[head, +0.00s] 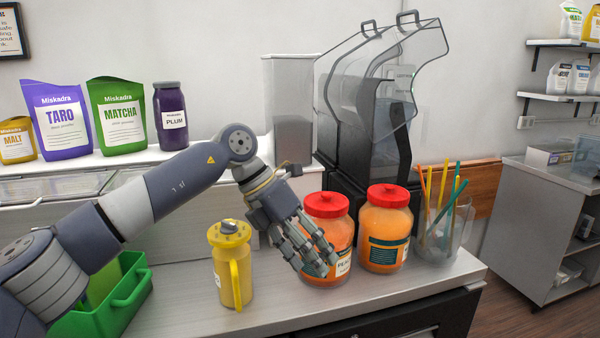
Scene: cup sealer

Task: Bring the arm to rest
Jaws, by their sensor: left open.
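My left arm reaches in from the left across the counter (385,290). My left gripper (322,266) points down and to the right, in front of the left one of two orange jars with red lids (327,206). It is open with no object visible between its fingers. It overlaps that jar in the picture, and I cannot tell whether it touches it. My right gripper is not in view.
A yellow pitcher (231,265) stands left of my gripper. A second orange jar (385,230) and a clear container of colored straws (443,225) stand to the right. A green caddy (125,300) is below my arm. A dark machine with a clear cover (365,100) stands behind.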

